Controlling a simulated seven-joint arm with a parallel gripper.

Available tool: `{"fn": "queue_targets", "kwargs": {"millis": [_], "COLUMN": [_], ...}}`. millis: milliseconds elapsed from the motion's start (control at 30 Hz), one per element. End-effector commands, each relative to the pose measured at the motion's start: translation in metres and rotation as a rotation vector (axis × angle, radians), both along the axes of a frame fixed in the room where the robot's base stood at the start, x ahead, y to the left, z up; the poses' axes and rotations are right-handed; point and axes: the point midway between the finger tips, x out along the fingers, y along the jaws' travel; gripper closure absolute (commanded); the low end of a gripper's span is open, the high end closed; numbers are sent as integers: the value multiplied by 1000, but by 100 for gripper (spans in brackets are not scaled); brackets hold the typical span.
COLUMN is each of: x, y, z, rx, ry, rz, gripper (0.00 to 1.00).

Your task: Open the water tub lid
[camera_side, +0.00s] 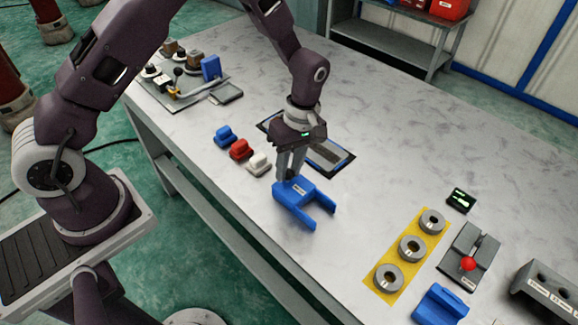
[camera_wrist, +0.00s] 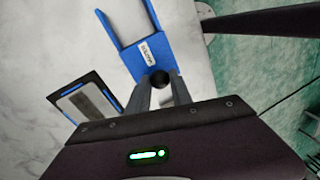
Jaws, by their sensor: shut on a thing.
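My gripper (camera_side: 288,178) points down over the white table, shut on a dark round knob (camera_wrist: 160,77) at the closed end of a blue U-shaped piece (camera_side: 318,209). This blue piece (camera_wrist: 149,47) bears a small white label, too blurred to read surely, and its two prongs point away from my gripper. I cannot tell whether it rests on the table or is slightly raised. A dark rectangular frame with a grey panel (camera_side: 333,158) lies behind my gripper, partly hidden by it; it also shows in the wrist view (camera_wrist: 86,103). I cannot make out which thing is the water tub lid.
Blue (camera_side: 225,136), red (camera_side: 241,149) and white (camera_side: 259,164) blocks stand left of my gripper. A yellow strip with grey rings (camera_side: 412,248), a red-knobbed lever plate (camera_side: 470,256) and a blue block (camera_side: 440,304) are at right. The table's centre back is clear.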

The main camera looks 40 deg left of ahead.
Motion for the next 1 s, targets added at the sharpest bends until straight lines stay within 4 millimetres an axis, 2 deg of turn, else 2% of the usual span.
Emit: {"fn": "queue_targets", "kwargs": {"millis": [267,500,600,933,967,1000], "x": [1,1,1,1,1,1], "y": [-6,-54,-66,-71,-71,-70], "z": [1,1,1,1,1,1], "rx": [0,0,-2,-2,-2,-2], "ry": [-2,-3,-5,-4,-4,-4], "rz": [-2,-4,-3,1,1,1], "gripper": [100,100,100,100,72,64]}}
